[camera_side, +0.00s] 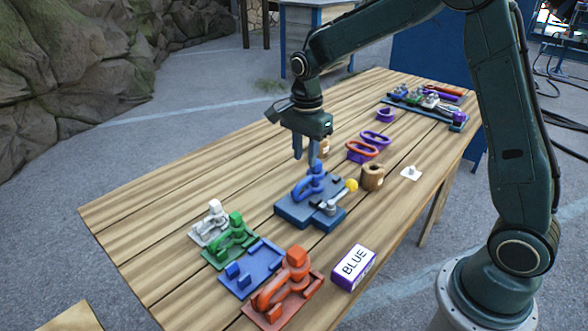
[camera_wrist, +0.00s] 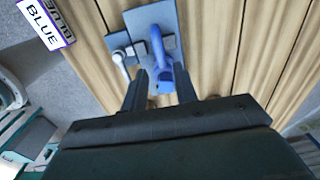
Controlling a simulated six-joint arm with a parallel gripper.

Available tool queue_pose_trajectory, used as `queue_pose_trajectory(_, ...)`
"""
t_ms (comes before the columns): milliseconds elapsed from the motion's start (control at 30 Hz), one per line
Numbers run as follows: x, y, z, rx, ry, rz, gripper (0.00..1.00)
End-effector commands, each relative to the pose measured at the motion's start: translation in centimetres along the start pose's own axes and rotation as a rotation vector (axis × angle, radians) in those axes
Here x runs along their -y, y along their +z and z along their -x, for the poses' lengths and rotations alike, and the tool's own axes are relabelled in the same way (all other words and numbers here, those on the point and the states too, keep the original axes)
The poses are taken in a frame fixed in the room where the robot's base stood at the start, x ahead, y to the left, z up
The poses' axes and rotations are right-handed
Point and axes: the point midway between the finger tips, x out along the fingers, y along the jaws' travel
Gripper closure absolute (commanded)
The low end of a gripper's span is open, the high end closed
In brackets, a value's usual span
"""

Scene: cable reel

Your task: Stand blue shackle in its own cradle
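The blue shackle (camera_side: 310,186) stands on a dark blue clamp block (camera_side: 293,212) in the middle of the table. The block has a grey lever with a yellow knob. My gripper (camera_side: 305,158) points down just above the shackle, fingers apart. In the wrist view my gripper (camera_wrist: 162,72) is open, and the blue shackle (camera_wrist: 164,77) shows between and just beyond the fingertips; I cannot tell whether they touch it. The blue cradle (camera_side: 262,256) lies at the front of the table between the green and red ones, with no shackle in it.
White (camera_side: 212,222), green (camera_side: 233,240) and red (camera_side: 286,288) cradles hold shackles near the blue one. A box marked BLUE (camera_side: 353,267) lies to their right. A brown mug (camera_side: 372,177) stands right of the clamp block. Purple and red rings lie behind. The table's left side is clear.

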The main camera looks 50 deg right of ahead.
Motion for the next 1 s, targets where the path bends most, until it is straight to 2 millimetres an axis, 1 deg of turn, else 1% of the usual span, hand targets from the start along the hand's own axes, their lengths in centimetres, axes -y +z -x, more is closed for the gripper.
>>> queue_pose_trajectory(600, -0.1, 0.0, -5.1, 0.000, 0.003, 0.001, 0.71)
queue_pose_trajectory(800, -0.1, 0.0, -6.2, 0.000, 0.002, 0.001, 0.71)
queue_pose_trajectory(1000, -0.1, 0.0, -6.7, 0.000, 0.001, 0.000, 0.71)
